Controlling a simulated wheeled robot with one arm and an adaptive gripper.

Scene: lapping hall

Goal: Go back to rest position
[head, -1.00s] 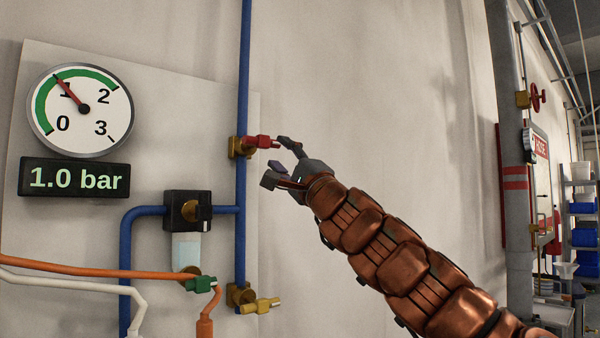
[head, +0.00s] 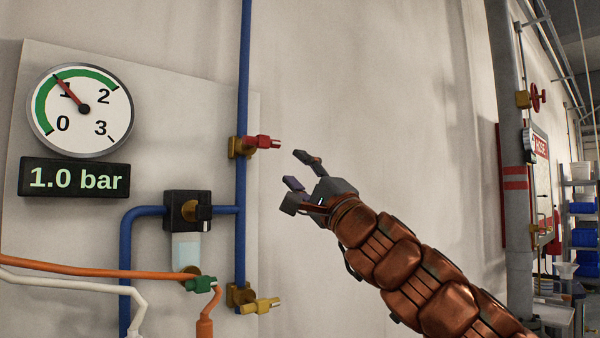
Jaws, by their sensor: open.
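My gripper (head: 300,178) is open and empty in the middle of the head view, in front of the bare wall. It is to the right of and below the red-handled valve (head: 262,142) on the blue vertical pipe (head: 244,75), clear of it. The red handle points sideways to the right. My copper-coloured arm reaches up to the gripper from the lower right.
A gauge (head: 80,109) and a display (head: 75,178) reading 1.0 bar are on the left panel. Below are a black regulator (head: 180,211), a green valve handle (head: 201,285) and a yellow one (head: 262,306). A grey column (head: 515,230) stands right. The middle wall is bare.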

